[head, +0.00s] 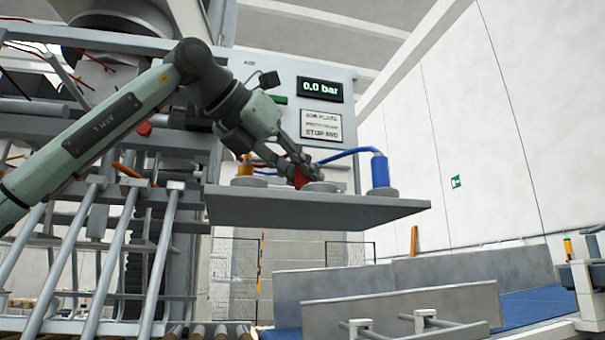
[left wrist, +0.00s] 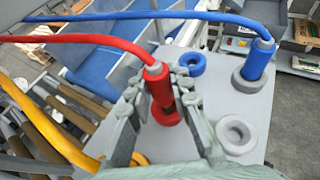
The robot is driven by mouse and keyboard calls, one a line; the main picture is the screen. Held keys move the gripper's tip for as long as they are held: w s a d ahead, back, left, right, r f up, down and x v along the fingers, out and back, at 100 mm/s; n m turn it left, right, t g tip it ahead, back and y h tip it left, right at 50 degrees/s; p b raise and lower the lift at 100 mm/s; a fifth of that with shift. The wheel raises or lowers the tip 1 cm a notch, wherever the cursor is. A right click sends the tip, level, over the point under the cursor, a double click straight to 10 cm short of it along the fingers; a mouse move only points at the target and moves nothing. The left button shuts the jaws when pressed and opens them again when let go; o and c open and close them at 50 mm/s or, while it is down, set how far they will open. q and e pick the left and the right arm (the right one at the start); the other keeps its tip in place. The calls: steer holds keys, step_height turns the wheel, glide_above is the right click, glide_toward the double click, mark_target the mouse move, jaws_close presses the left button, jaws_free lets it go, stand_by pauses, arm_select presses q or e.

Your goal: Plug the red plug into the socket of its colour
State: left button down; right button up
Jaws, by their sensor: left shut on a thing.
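My left gripper (head: 299,178) is shut on the red plug (left wrist: 159,84), its fingers on both sides of it in the left wrist view. The plug is roughly upright, with its red cable leaving from the top. A red ring socket (left wrist: 167,117) shows right at the plug's lower end, partly hidden by the fingers. I cannot tell whether the plug is in it or just above. In the head view the red plug (head: 301,178) is low over the grey plate (head: 320,207). My right gripper is not in view.
The blue plug (left wrist: 259,58) stands in a grey ring (left wrist: 247,82). A blue ring socket (left wrist: 193,64) and a grey ring (left wrist: 237,134) are empty. The yellow plug (head: 245,167) stands at the plate's left. The panel display (head: 320,89) reads 0.0 bar.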

arm_select(q)
steer(key=shift+f+b, duration=0.7)
steer(key=shift+f, duration=0.25)
stand_by(1.1)
steer(key=c, duration=1.3)
jaws_free()
step_height(320, 180, up, 10)
